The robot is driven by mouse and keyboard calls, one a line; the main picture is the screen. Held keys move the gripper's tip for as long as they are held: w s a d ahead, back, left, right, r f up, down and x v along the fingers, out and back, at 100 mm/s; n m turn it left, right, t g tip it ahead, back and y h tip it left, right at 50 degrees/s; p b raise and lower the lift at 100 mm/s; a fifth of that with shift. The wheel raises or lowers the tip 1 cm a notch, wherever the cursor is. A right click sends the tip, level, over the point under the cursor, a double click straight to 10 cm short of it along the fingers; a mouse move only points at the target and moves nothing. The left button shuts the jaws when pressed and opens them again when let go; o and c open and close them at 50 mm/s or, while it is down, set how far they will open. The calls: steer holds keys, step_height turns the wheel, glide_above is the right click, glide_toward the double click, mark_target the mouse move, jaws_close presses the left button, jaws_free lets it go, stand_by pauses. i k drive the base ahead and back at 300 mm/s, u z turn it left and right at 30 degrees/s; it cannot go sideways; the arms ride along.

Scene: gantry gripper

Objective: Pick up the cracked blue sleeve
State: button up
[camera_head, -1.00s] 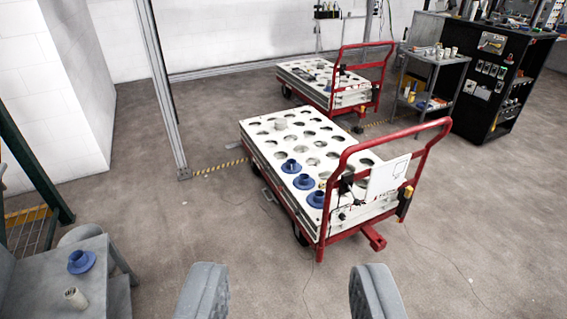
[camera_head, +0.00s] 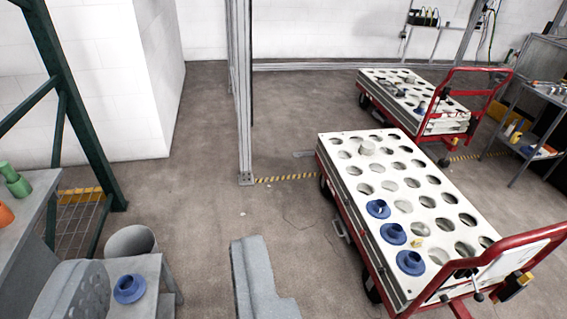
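One blue sleeve (camera_head: 129,288) with a wide flange stands on a small grey table (camera_head: 152,272) at lower left. Three more blue sleeves stand on the near cart's white holed top: a far one (camera_head: 377,208), a middle one (camera_head: 393,234) and a near one (camera_head: 410,262). I cannot make out a crack on any of them. My gripper (camera_head: 168,268) is open and empty, its grey fingers wide apart. In the picture the table's sleeve lies between the fingers, close beside the left one, which hides part of the table.
A grey bin (camera_head: 131,242) stands behind the small table. A bench at left holds a green part (camera_head: 14,180) and an orange part (camera_head: 5,214). The near red cart (camera_head: 338,185) stands right, a second cart (camera_head: 372,88) behind it. Floor between bin and near cart is clear.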

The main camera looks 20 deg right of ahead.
mark_target(378, 208)
steer(key=u, duration=0.1)
steer(key=i, duration=1.3)
steer(key=z, duration=0.55)
steer(key=i, duration=1.1)
steer(key=z, duration=1)
steer(key=i, duration=0.55)
steer(key=z, duration=0.4)
